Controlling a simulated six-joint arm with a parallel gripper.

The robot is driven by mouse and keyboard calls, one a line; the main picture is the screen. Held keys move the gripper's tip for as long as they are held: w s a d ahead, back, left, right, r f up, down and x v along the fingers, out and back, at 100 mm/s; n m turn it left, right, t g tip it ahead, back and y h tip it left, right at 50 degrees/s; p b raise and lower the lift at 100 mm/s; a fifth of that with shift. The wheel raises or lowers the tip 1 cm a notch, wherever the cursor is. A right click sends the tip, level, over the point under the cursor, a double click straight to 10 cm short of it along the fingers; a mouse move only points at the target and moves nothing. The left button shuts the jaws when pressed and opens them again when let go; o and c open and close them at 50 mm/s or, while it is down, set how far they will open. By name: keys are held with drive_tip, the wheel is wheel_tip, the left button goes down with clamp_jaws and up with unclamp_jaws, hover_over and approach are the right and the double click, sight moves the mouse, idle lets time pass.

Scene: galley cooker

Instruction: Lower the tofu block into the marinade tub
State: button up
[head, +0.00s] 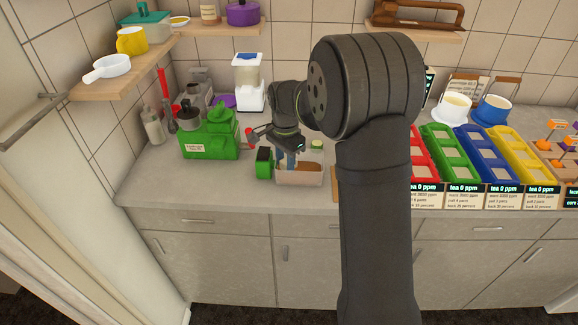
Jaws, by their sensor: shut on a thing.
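My gripper (288,160) points down over the left part of a pale, see-through tub (302,181) with brownish contents, which I take for the marinade tub. The tub stands near the counter's front edge, left of my arm. My gripper is shut, its fingers low at the tub. The tofu block between the fingers is too small and too covered to make out. I cannot tell whether it touches the tub's contents.
A green-and-black item (264,163) stands close left of the tub. Further left is a green box (212,145); a white-and-blue appliance (248,90) stands behind. Red (424,165), green and other bins line the right. Some bare counter (150,180) shows at far left.

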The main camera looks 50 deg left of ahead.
drive_tip(key=o, duration=1.1)
drive_tip(key=shift+c, duration=0.2)
drive_tip(key=shift+r, duration=0.1)
wheel_tip(320, 180, up, 17)
drive_tip(key=shift+r, duration=0.15)
wheel_tip(320, 180, down, 18)
drive_tip(key=shift+r, duration=0.35)
